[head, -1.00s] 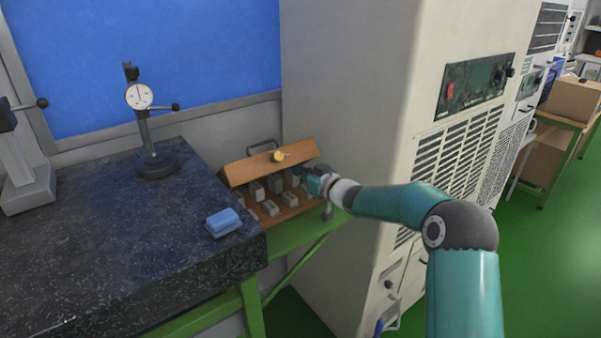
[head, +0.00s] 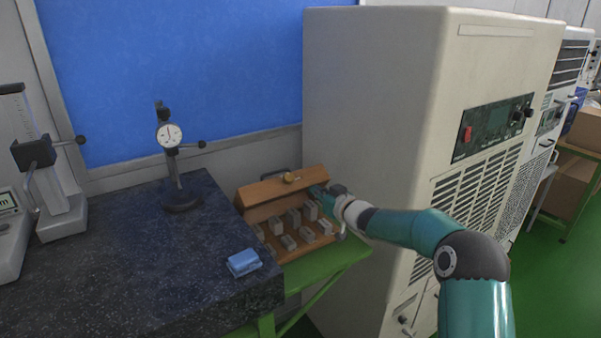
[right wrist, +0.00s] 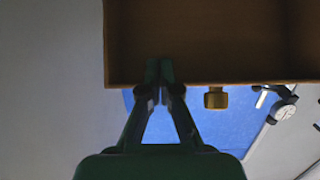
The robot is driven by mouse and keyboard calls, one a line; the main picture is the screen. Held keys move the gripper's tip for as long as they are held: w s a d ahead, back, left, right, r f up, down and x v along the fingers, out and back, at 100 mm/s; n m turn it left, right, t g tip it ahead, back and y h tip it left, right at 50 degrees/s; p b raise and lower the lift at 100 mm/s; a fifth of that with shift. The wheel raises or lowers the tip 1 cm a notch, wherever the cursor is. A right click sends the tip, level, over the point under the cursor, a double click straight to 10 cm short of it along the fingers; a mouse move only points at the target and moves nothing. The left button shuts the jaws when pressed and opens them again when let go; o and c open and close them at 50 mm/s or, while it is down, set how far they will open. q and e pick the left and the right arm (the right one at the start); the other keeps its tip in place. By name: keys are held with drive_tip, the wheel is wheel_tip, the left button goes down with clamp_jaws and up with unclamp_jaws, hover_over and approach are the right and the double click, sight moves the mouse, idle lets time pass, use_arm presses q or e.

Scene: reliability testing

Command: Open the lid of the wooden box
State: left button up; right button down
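The wooden box (head: 327,241) stands on a green stand beside the dark stone table. Several grey metal blocks (head: 293,217) stand inside. My right gripper (head: 322,191) is at the lid's right end. No part of the lid shows clearly between the fingers. My left gripper is out of view.
A blue block (head: 243,262) lies near the stone table's (head: 130,270) right edge. A dial gauge stand (head: 178,170) stands behind it, and another instrument at far left. A tall beige cabinet (head: 375,110) rises close to the right of the box.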

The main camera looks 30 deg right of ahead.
drive_tip(key=w+p, duration=0.3)
drive_tip(key=w+r+p, duration=0.1)
drive_tip(key=w+p, duration=0.1)
drive_tip(key=shift+w+a+r, duration=0.1)
drive_tip(key=shift+w+a, duration=0.15)
drive_tip(key=shift+a, duration=0.05)
drive_tip(key=shift+w+a+r, duration=0.1)
drive_tip(key=shift+w+r, duration=0.05)
drive_tip(key=shift+w, duration=0.7)
drive_tip(key=shift+w+a+r, duration=0.1)
drive_tip(key=shift+w+r, duration=0.05)
drive_tip(key=shift+w, duration=0.75)
drive_tip(key=shift+w+r, duration=0.15)
drive_tip(key=shift+w, duration=0.7)
